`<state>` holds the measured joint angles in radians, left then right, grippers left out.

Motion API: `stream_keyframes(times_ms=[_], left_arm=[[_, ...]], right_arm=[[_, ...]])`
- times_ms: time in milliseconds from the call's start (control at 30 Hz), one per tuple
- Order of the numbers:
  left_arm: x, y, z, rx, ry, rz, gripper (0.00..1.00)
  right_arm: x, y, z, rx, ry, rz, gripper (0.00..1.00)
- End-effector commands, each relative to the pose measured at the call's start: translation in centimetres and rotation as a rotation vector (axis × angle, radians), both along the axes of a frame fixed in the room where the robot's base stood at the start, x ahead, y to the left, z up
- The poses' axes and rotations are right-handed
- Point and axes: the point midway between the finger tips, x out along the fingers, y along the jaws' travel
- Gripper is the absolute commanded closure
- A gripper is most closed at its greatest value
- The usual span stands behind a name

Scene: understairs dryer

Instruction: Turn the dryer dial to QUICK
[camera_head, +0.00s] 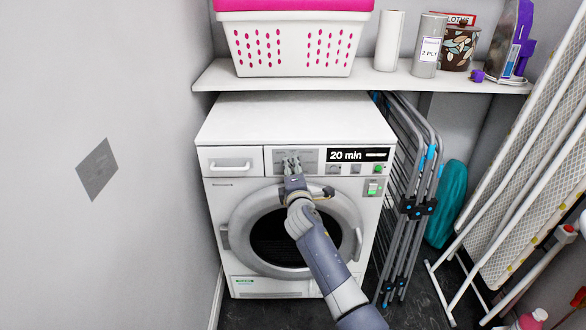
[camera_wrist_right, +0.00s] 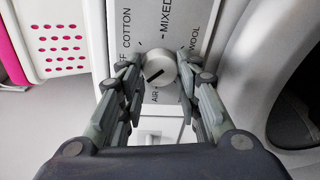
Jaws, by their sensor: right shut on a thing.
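The white dryer (camera_head: 295,120) stands below a shelf, and its display (camera_head: 358,155) reads "20 min". My right gripper (camera_head: 291,163) is at the dryer's control panel and hides the dial in the head view. In the wrist view its two fingers (camera_wrist_right: 158,72) are shut on the dial, one on each side. My left gripper is not in view.
A white basket (camera_head: 295,48) with a pink top sits on the shelf (camera_head: 390,78) above the dryer. A folded grey drying rack (camera_head: 412,190) stands close to the dryer's right side. An ironing board (camera_head: 520,170) leans further right.

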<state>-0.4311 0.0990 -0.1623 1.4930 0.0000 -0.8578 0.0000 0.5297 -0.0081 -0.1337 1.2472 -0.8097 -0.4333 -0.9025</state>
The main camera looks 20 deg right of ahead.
Motion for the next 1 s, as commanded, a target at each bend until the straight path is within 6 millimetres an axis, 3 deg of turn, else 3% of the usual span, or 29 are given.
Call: stream_keyframes(times_ms=[400,433,500,533,1000], left_arm=[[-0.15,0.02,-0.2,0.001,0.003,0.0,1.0],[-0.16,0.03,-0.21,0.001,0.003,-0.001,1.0],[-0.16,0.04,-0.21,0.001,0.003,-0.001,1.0],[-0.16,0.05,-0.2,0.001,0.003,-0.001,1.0],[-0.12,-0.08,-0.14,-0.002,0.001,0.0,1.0]], right_arm=[[0.01,-0.01,-0.02,-0.007,0.002,-0.001,0.93],[0.01,-0.01,-0.02,-0.007,0.002,-0.001,0.66],[0.01,-0.01,-0.02,-0.007,0.002,-0.001,0.51],[0.01,-0.01,-0.02,-0.007,0.002,-0.001,0.48],[-0.73,0.12,-0.01,-0.007,0.002,-0.001,0.48]])
